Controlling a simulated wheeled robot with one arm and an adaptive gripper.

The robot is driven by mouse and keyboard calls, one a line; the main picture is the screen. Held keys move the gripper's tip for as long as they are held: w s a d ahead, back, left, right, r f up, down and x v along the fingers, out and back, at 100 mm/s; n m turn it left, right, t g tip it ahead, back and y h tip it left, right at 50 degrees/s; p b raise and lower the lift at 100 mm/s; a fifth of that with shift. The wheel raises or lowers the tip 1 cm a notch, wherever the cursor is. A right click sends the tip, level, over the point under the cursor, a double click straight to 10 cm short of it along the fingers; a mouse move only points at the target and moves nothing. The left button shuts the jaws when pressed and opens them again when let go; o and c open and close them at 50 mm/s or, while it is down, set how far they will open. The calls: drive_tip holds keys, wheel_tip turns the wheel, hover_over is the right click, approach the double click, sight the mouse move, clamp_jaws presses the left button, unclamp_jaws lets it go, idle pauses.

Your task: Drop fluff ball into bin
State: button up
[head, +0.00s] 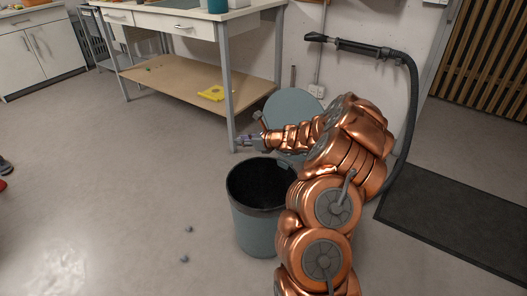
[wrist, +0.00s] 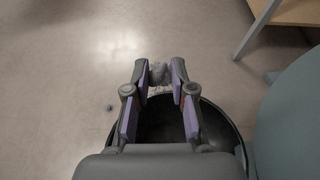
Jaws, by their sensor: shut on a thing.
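My gripper (head: 245,140) is held out above the back side of the bin in the head view. In the wrist view my gripper (wrist: 160,78) is shut on a small grey fluff ball (wrist: 159,72) between its fingertips. The bin (head: 258,235) is a round grey-blue bucket with a dark inside, upright on the floor. In the wrist view the bin (wrist: 157,128) lies below the fingers. The held ball appears just beyond its rim there.
Two other small grey balls (head: 189,229) (head: 184,259) lie on the floor left of the bin. A round grey-blue lid-like disc (head: 292,108) stands behind it. A workbench leg (head: 228,90) is close behind the gripper. The floor to the left is mostly clear.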

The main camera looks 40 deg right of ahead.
drive_tip(key=s+d+f+b, duration=0.2)
drive_tip(key=f, duration=0.4)
drive_tip(key=s+d+f+b, duration=0.2)
drive_tip(key=s+d+f, duration=0.1)
drive_tip(key=f, duration=0.3)
drive_tip(key=shift+d, duration=0.2)
drive_tip(key=shift+s, duration=0.1)
drive_tip(key=o, duration=0.7)
drive_tip(key=shift+o, duration=0.2)
drive_tip(key=shift+s, duration=0.1)
drive_tip(key=v, duration=1.1)
drive_tip(key=shift+s+d, duration=0.2)
drive_tip(key=shift+s, duration=0.15)
drive_tip(key=shift+r, duration=0.1)
